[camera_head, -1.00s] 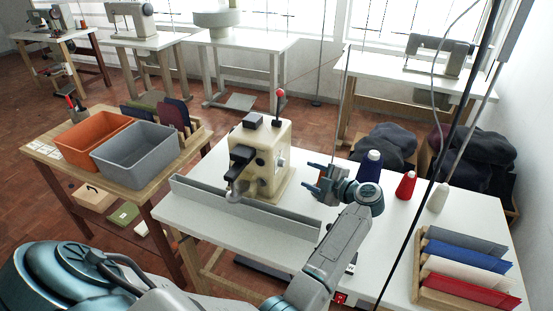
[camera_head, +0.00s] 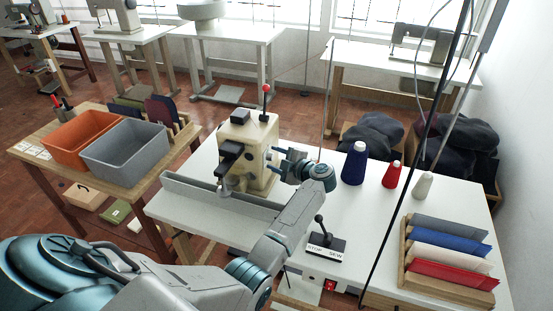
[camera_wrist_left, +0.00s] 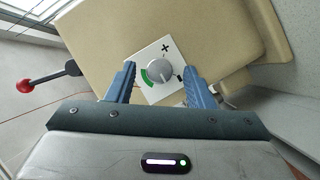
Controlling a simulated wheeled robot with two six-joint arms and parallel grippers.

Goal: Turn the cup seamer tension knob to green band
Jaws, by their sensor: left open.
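The cream cup seamer (camera_head: 262,138) stands on the white table. In the left wrist view its grey round tension knob (camera_wrist_left: 159,71) sits on a white square plate. A green band (camera_wrist_left: 149,80) curves along the knob's left and lower-left side; a plus mark is above it. The knob's exact pointer direction is too small to tell. My left gripper (camera_wrist_left: 160,68) is open, its two blue fingers on either side of the knob with gaps. In the head view my left gripper (camera_head: 284,162) points at the seamer's right face. My right gripper is not in view.
A grey fence (camera_head: 217,194) runs along the seamer's front. A STOP/SEW lever (camera_head: 322,236) stands near my forearm. Thread cones, the nearest blue (camera_head: 354,163), stand right of the gripper. A wooden rack (camera_head: 408,245) of coloured pieces is at right. Grey (camera_head: 125,155) and orange bins are left.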

